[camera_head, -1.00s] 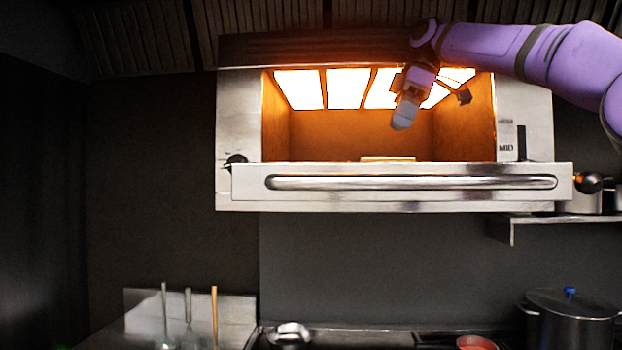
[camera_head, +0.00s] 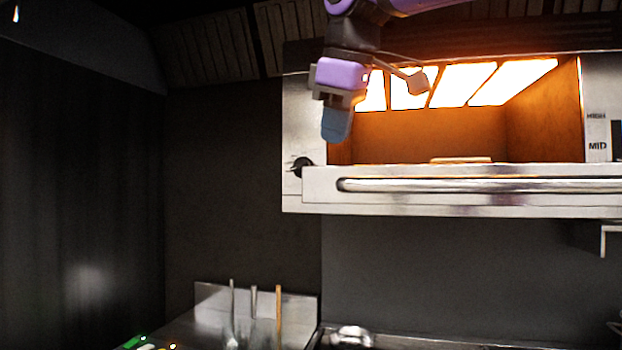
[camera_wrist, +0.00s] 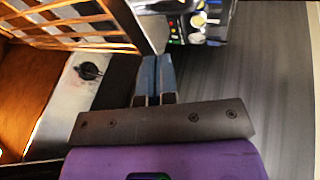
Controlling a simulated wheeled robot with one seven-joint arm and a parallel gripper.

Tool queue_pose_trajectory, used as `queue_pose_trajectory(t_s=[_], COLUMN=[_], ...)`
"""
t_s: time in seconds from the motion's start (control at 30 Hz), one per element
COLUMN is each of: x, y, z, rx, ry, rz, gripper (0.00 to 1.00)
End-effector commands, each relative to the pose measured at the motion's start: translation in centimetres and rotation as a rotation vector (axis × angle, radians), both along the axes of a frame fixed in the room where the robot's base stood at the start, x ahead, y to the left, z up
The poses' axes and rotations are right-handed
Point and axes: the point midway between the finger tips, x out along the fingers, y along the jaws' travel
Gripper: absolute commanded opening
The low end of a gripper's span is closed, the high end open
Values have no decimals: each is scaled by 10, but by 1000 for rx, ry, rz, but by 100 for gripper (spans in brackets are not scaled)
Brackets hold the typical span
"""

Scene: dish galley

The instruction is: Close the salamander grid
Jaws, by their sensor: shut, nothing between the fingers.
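The salamander (camera_head: 592,75) is a steel wall unit with bright orange-lit heating panels and an open front in the head view. Its grid drawer front (camera_head: 322,185) carries a long horizontal handle (camera_head: 480,186) below the opening. A pale flat piece (camera_head: 462,160) shows just above the drawer front's top edge. My gripper (camera_head: 336,138) is shut and empty, pointing down in front of the salamander's left side, above the drawer front and apart from the handle. In the wrist view my gripper (camera_wrist: 153,75) shows its fingers together beside the metal grid (camera_wrist: 75,25).
A black knob (camera_head: 303,167) sits on the salamander's left side, near my gripper. A counter with upright utensils (camera_head: 254,302) is below left. A dark wall and open space lie at the left. A shelf bracket (camera_head: 606,238) is at lower right.

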Motion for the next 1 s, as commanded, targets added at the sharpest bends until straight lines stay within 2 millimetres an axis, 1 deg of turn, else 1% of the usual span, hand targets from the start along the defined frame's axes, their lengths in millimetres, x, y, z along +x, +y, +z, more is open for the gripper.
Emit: queue_pose_trajectory(t_s=[0.03,0.2,0.3,0.43,0.53,0.67,0.87,1.0], x=[-14,-48,-61,-69,-71,-66,-48,-34], y=[7,17,18,18,18,21,30,37], z=[1,3,5,6,4,-3,-30,-51], rx=[8,58,86,108,117,116,114,114], ry=[-25,-95,-122,-141,-146,-145,-143,-144], rz=[4,-7,-11,-15,-17,-18,-17,-17], gripper=[0,0,0,0,0,0,0,0])
